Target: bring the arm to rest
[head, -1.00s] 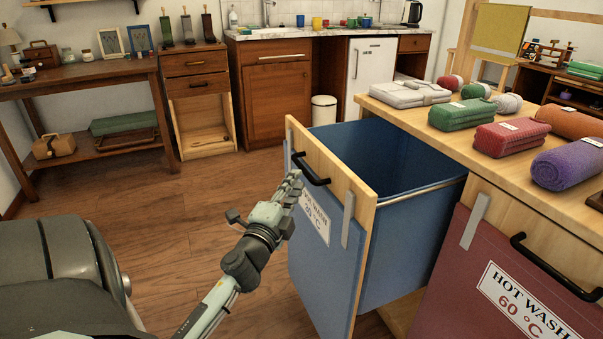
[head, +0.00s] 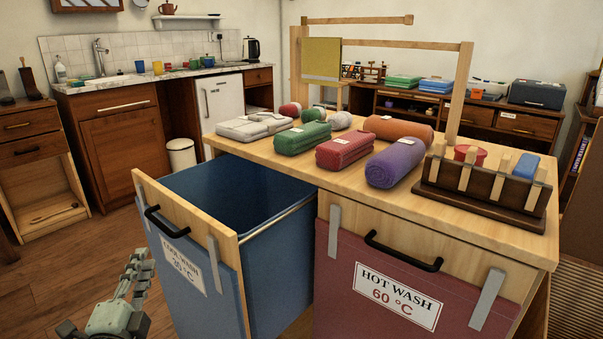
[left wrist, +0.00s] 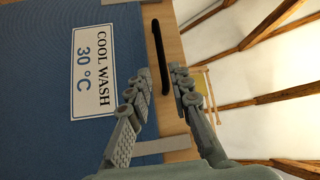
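My left gripper (head: 138,266) is at the lower left of the head view, in front of the pulled-out blue cool wash drawer (head: 204,285). In the left wrist view its two fingers (left wrist: 161,80) stand apart with nothing between them, so it is open and empty. Beyond the fingertips are the drawer's black handle (left wrist: 161,58) and its COOL WASH 30 °C label (left wrist: 92,72). The gripper looks apart from the handle; the exact gap is hard to judge. My right gripper is in neither view.
The red hot wash front (head: 345,300) is shut beside the open drawer. Rolled and folded towels (head: 345,148) and a dark wooden rack (head: 480,195) stand on the wooden counter (head: 285,165). Bare floor (head: 65,265) lies left of the drawer.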

